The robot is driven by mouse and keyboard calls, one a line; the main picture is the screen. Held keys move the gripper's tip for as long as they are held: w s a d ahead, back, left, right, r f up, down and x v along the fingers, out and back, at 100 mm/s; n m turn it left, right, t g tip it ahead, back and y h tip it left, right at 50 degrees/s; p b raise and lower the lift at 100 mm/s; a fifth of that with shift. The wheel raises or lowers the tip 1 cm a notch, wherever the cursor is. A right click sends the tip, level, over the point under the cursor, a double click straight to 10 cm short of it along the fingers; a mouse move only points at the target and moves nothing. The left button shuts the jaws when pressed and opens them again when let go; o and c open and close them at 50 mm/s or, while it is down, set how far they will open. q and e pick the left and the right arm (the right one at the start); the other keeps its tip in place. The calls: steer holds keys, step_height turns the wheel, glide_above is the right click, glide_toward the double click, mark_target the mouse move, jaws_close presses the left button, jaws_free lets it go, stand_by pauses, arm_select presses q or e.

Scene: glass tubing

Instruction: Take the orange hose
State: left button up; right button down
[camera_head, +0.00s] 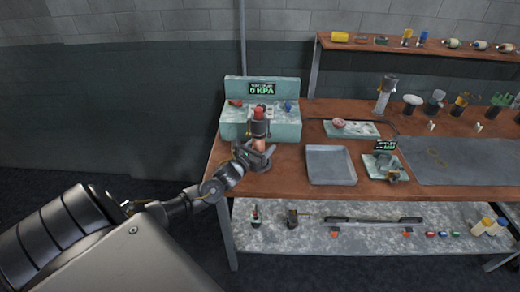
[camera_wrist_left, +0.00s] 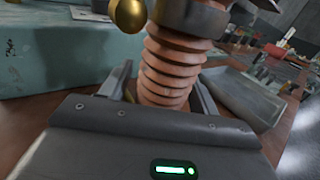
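The orange hose (camera_head: 258,144) is a short ribbed tube that hangs upright below a dark collar at the front of the teal pressure unit (camera_head: 262,118). In the left wrist view the hose (camera_wrist_left: 168,72) fills the middle, with the dark collar around its top. My left gripper (camera_head: 256,158) is at the hose's lower part. Its fingers (camera_wrist_left: 165,92) stand on either side of the hose, with a small gap showing on each side, so it looks open around it. The lower end of the hose is hidden behind the gripper body. My right gripper is not in view.
A grey tray (camera_head: 330,178) lies right of the hose on the brown bench (camera_head: 290,160). A small gauge unit (camera_head: 384,165) stands further right. A brass knob (camera_wrist_left: 130,14) is close to the hose's upper left. A lower shelf (camera_head: 360,238) holds several tools.

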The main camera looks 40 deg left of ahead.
arm_select(q)
steer(key=c, duration=1.1)
steer(key=shift+r+b, duration=0.35)
steer(key=shift+r, duration=0.4)
steer(key=s+a+r+b, duration=0.1)
steer(key=s+a+r, duration=0.1)
steer(key=s+r, duration=0.3)
steer(key=s+a+r+b, duration=0.2)
steer(key=s+r, duration=0.4)
steer(key=s, duration=0.2)
steer(key=shift+a+r, duration=0.25)
steer(key=shift+r, duration=0.05)
